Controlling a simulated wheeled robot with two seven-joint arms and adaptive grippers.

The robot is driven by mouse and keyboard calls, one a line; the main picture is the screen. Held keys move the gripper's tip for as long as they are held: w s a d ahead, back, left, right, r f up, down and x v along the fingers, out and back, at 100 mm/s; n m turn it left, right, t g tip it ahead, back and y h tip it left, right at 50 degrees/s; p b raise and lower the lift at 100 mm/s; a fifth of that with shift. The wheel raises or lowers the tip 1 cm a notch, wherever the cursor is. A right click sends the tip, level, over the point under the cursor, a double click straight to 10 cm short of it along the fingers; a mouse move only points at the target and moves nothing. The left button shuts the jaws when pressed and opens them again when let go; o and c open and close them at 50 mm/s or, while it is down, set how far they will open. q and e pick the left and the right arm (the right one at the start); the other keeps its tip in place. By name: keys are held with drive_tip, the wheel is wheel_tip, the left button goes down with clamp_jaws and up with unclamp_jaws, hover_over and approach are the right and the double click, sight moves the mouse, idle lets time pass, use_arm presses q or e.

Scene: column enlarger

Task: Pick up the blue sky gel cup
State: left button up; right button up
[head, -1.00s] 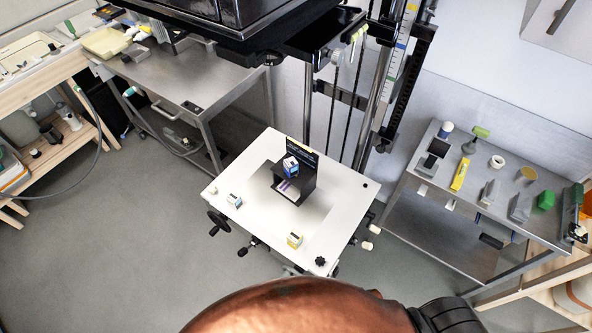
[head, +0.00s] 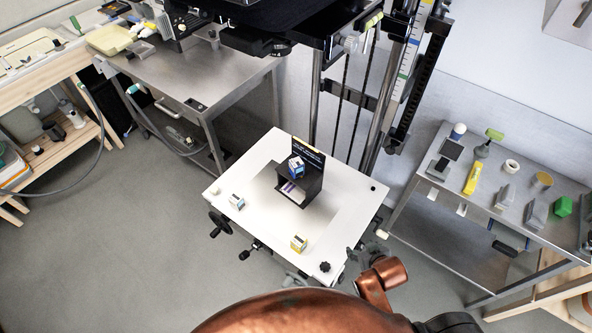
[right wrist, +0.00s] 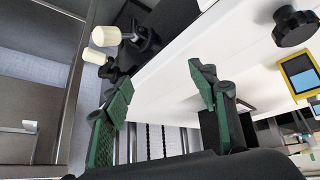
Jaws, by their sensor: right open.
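A small blue-and-white cube-shaped piece (head: 296,167) sits on a black stand (head: 313,182) on the white board (head: 262,225); it is the bluest of the small pieces, but I cannot read whether it is the blue sky gel cup. A white piece with a blue-grey side (head: 237,202) stands at the board's left. My right gripper (right wrist: 160,84) is open and empty, beside the board's right front edge. My left gripper is out of view.
A black knob (head: 325,267) stands on the board's front corner, close to the yellow piece. Pale-ended handles (right wrist: 104,36) stick out past the board's edge. The enlarger column (head: 372,100) rises behind. A steel side table (head: 515,200) with several tools is at the right.

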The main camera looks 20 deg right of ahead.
drive_tip(key=w+a+r+t+y, duration=0.1)
drive_tip(key=w+a+r+t, duration=0.15)
drive_tip(key=w, duration=0.55)
drive_tip(key=w+a+r+t, duration=0.2)
drive_tip(key=w+r+t, duration=0.1)
drive_tip(key=w, duration=0.4)
drive_tip(key=n+t+y, duration=0.2)
drive_tip(key=t+y, duration=0.2)
drive_tip(key=t, duration=0.1)
approach(300, 166)
drive_tip(key=x, duration=0.4)
drive_tip(key=shift+w+f, duration=0.1)
drive_tip(key=shift+w, duration=0.15)
drive_tip(key=shift+w+a+n, duration=0.15)
drive_tip(key=shift+w+a, duration=0.05)
drive_tip(key=shift+w, duration=0.4)
drive_tip(key=shift+w+a+n, duration=0.15)
drive_tip(key=shift+w+a, duration=0.05)
drive_tip(key=shift+w, duration=0.45)
drive_tip(key=b+x, duration=0.1)
drive_tip(key=x, duration=0.4)
drive_tip(key=shift+w, duration=0.1)
drive_tip(key=shift+c, duration=0.7)
clamp_jaws()
